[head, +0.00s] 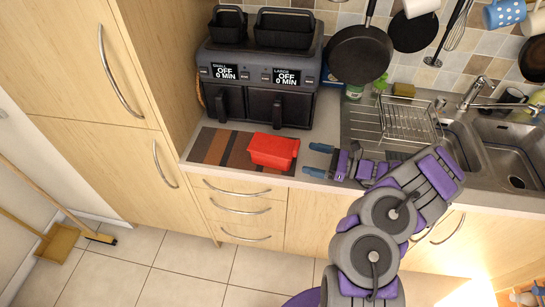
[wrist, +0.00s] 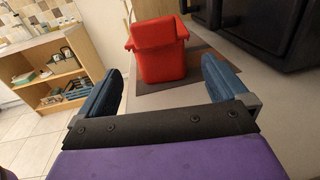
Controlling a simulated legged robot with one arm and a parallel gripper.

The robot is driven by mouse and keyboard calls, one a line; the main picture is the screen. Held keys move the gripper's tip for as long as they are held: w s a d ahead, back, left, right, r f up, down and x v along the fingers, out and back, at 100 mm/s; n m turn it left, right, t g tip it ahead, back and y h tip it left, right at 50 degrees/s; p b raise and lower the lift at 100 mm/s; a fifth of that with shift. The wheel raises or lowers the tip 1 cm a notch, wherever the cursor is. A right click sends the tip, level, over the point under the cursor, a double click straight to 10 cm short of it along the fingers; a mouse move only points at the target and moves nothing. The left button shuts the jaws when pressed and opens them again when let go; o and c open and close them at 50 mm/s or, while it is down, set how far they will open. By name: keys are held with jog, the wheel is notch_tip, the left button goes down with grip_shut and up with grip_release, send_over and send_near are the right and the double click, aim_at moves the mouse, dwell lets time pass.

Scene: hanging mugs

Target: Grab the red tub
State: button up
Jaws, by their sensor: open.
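The red tub (head: 273,151) sits on a striped brown mat (head: 208,146) on the counter, in front of the black air fryer. My gripper (head: 318,160) is open just right of the tub, low over the counter, with its blue fingers pointing left towards it. In the wrist view the red tub (wrist: 158,48) stands ahead, between and beyond the two blue fingers of my gripper (wrist: 160,88). The fingers appear apart from the tub, and nothing is between them.
A black double air fryer (head: 262,85) stands behind the tub. A dish rack (head: 405,120) and sink (head: 512,160) are to the right. Pans, including a black one (head: 359,55), hang on the tiled wall. The wrist view shows a wooden shelf (wrist: 62,75) at left.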

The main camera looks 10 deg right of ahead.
aim_at(292, 163)
jog(key=shift+w+a+f, duration=0.1)
jog(key=shift+a+f, duration=0.2)
jog(key=shift+f, duration=0.15)
jog(key=shift+b+x, duration=0.3)
jog(key=shift+x, duration=1)
jog(key=b+x, duration=0.1)
jog(key=x, duration=0.3)
jog(key=shift+a, duration=0.2)
jog(key=shift+r, duration=0.1)
jog(key=c, duration=0.8)
jog(key=shift+r, duration=0.1)
